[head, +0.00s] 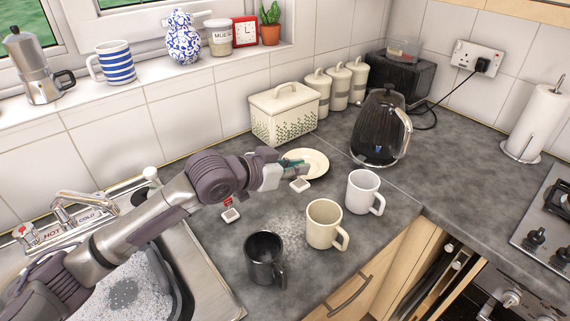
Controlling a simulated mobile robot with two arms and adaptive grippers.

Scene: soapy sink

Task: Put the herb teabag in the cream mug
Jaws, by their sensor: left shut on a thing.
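My left gripper (286,167) reaches in over the counter in front of the cream saucer and is shut, its fingers partly hiding the saucer. A pale square teabag (300,186) shows just below the fingertips, in line with the grip; I take it as the herb teabag. Its tag and string are hard to make out at the fingers. The cream mug (324,224) stands upright on the counter, nearer and slightly right of the gripper, handle to the right. My right gripper is not in view.
A white mug (362,192) stands right of the cream mug, a black mug (264,258) to its front left. Another teabag with a red tag (231,215) lies left. The saucer (311,164), bread bin (283,112) and kettle (381,128) stand behind. The sink is left.

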